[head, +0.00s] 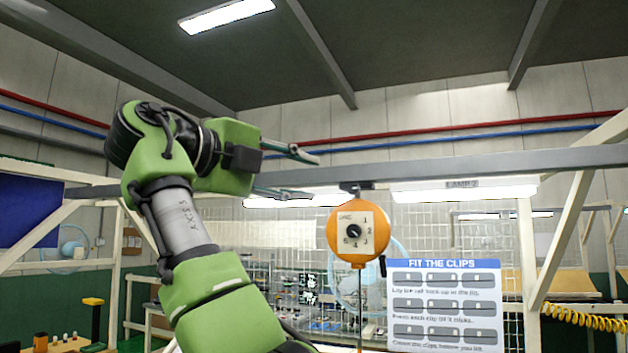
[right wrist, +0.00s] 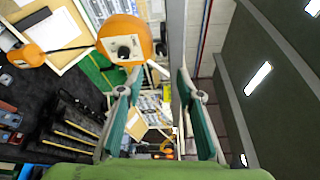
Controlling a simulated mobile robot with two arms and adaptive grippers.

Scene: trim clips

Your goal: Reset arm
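My right gripper (head: 315,177) is raised on its green arm in the head view, its fingers pointing right. It is open and empty, with a clear gap between the two fingers. In the right wrist view the open fingers (right wrist: 159,85) frame part of the workshop, and nothing is between their tips. The orange round tool balancer (head: 345,252) hangs from the overhead beam, to the right of and below the fingertips in the head view. The gripper looks apart from it. My left gripper is not in view.
A grey overhead beam (head: 450,168) runs across behind the gripper. A "FIT THE CLIPS" sign (head: 444,306) is at the lower right beside a yellow coiled hose (head: 585,318). A wire mesh partition (head: 270,235) stands behind. The space above the gripper looks clear.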

